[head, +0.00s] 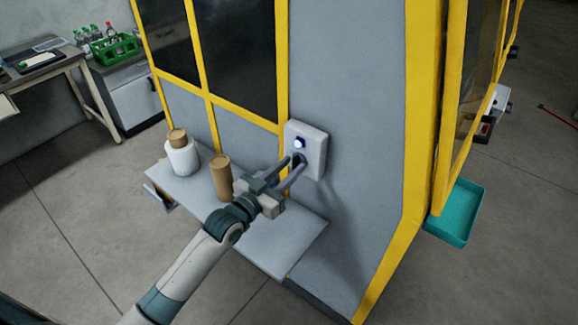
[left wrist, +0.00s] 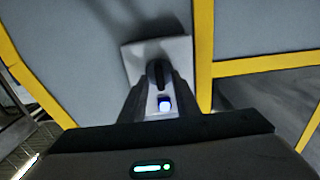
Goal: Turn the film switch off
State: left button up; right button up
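A pale switch box (head: 313,146) is fixed to the grey machine panel, with a lit blue-white lamp (head: 299,142) and a dark knob below it. In the left wrist view the box (left wrist: 179,48) shows the black knob (left wrist: 156,73) and the lit lamp (left wrist: 165,104). My left gripper (head: 297,164) is at the box, with one finger on each side of the knob. Its fingers (left wrist: 160,88) are apart, but whether they press on the knob is too small to tell. The knob is partly hidden by the fingers. My right gripper is not in view.
A grey shelf (head: 283,235) juts out below the box, holding a white bottle (head: 181,158) and a brown cylinder (head: 221,178). A yellow frame post (head: 421,120) and a teal tray (head: 459,214) stand to the right. Open floor lies around the machine.

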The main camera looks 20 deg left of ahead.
pick_arm(q)
jog(key=shift+c, duration=0.6)
grip_shut()
jog(key=shift+n, duration=0.4)
jog(key=n+p, duration=0.1)
jog(key=n, duration=0.1)
jog(key=shift+n, duration=0.3)
jog(key=n+p, duration=0.1)
jog(key=n, duration=0.6)
jog(key=n+p, duration=0.2)
jog(key=n, duration=0.5)
jog(key=shift+a+f+n, duration=0.2)
jog(key=shift+n, duration=0.1)
